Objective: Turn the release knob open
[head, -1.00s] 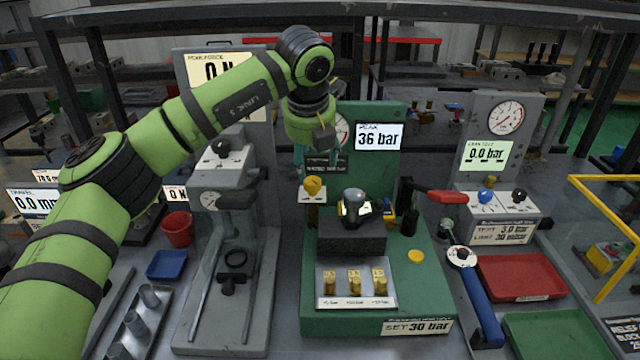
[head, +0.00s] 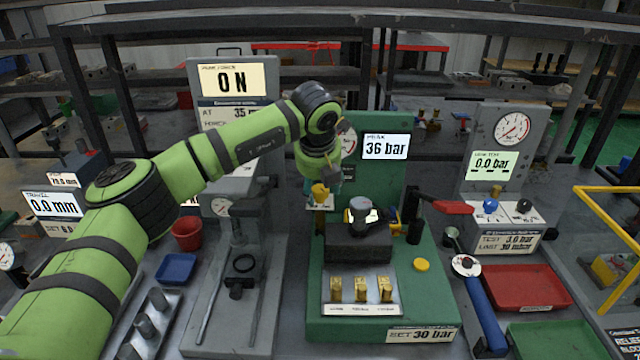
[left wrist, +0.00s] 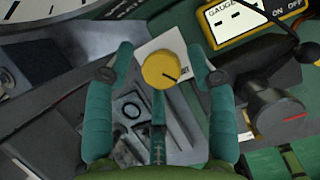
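The yellow knob (head: 319,194), which I take as the release knob, stands on the green test stand (head: 375,128) at its back left, above a white label. In the left wrist view the knob (left wrist: 162,70) shows a dark pointer line slanting to the lower right. My left gripper (head: 325,184) is right at the knob and partly covers it in the head view. In the left wrist view its teal fingers (left wrist: 158,76) are spread, one each side of the knob, with gaps visible. I cannot tell how deep the knob sits between them. My right gripper is not in view.
The stand's display (head: 386,147) reads 36 bar. A dark block with a valve (head: 362,214) sits in front of the knob. A red-handled lever (head: 452,207) stands to the right. A grey press (head: 237,300) is close on the left.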

